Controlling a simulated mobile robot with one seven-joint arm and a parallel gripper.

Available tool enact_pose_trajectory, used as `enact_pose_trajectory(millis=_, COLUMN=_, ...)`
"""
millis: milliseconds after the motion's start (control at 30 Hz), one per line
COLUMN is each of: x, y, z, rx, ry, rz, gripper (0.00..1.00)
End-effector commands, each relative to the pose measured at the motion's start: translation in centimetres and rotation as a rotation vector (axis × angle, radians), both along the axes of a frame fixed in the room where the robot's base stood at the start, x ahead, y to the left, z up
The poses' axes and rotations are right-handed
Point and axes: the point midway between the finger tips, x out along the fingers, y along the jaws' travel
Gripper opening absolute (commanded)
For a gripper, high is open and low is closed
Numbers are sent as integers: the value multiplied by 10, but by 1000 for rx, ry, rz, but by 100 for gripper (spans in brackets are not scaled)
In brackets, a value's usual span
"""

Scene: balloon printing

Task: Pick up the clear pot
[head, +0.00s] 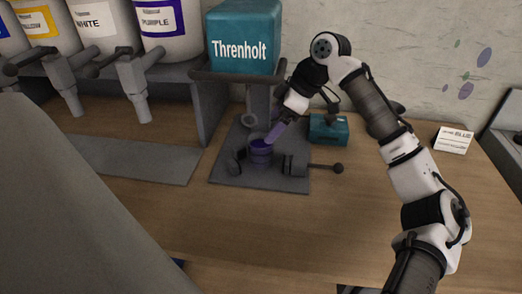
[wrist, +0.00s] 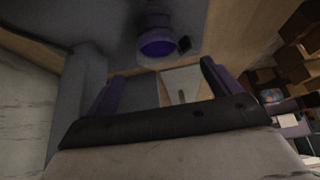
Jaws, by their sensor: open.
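The pot (head: 261,153) stands upright on the grey base plate of the Threnholt machine, between two dark clamp-like parts. In the wrist view the pot (wrist: 157,42) shows at the top, beyond the fingertips. My gripper (head: 275,134) has purple fingers and reaches down from the upper right, close beside the pot's rim. In the wrist view my gripper (wrist: 160,82) is open, with nothing between its fingers. I cannot tell whether a finger touches the pot.
The teal Threnholt block (head: 243,38) stands above the base plate (head: 230,172). A knobbed lever (head: 312,167) sticks out right of the pot. A small teal box (head: 328,129) sits behind. Paint dispensers (head: 167,28) stand at left. The front wooden table (head: 240,225) is clear.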

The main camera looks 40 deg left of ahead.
Motion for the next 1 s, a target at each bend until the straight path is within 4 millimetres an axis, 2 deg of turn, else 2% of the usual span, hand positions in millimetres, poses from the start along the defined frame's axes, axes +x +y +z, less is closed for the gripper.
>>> enact_pose_trajectory(millis=233, x=-5, y=7, z=-15, rx=0, ry=0, rz=0, gripper=89)
enact_pose_trajectory(millis=533, x=-14, y=24, z=-50, rx=1, ry=1, rz=0, gripper=89)
enact_pose_trajectory(millis=800, x=-15, y=25, z=-54, rx=1, ry=0, rz=0, gripper=89)
enact_pose_trajectory(millis=1000, x=-15, y=25, z=-54, rx=1, ry=0, rz=0, gripper=65)
